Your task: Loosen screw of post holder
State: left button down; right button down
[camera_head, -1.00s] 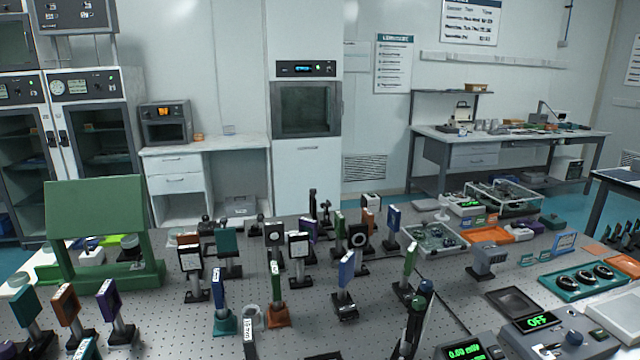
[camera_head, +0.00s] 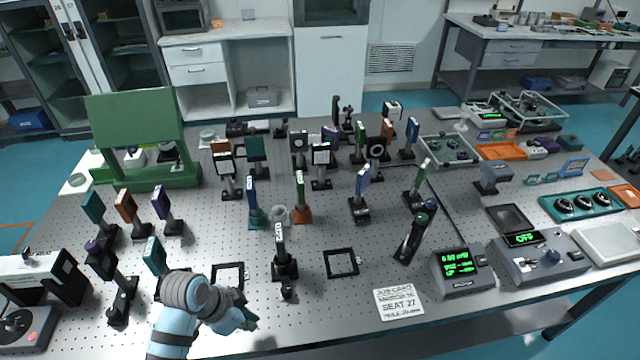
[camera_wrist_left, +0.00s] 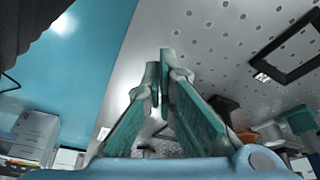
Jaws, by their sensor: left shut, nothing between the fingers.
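Several optics stand on posts in black post holders on the perforated optical table (camera_head: 225,335). The nearest in the middle is a dark post holder (camera_head: 285,265) with a labelled post and a knob-like part low at its front; I cannot tell for sure which holder the task means. My left gripper (camera_head: 252,320) is low at the table's near edge, to the left of and nearer than that holder, apart from it. In the left wrist view its teal fingers (camera_wrist_left: 163,62) meet at the tips with nothing between them. My right gripper is not in view.
Black square frames (camera_head: 341,263) lie flat near the holder. A job card (camera_head: 398,304), a green-display meter (camera_head: 460,272) and a controller box (camera_head: 540,255) are at right. A teal-plated mount (camera_head: 154,256) stands close to my left arm.

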aim_at(286, 292)
pick_arm(q)
jog(key=w+d+r+m+h, duration=0.25)
jog(key=w+r+m, duration=0.25)
jog(key=w, duration=0.3)
jog(key=shift+m+g, duration=0.3)
jog(key=shift+g, duration=0.1)
jog(key=f+b, duration=0.6)
jog(key=b, duration=0.1)
jog(key=shift+w+d+f, duration=0.25)
jog(key=shift+w+f, duration=0.05)
jog(key=shift+s+r, duration=0.1)
jog(key=shift+s, duration=0.05)
jog(key=shift+r+p, duration=0.1)
jog(key=shift+p, duration=0.25)
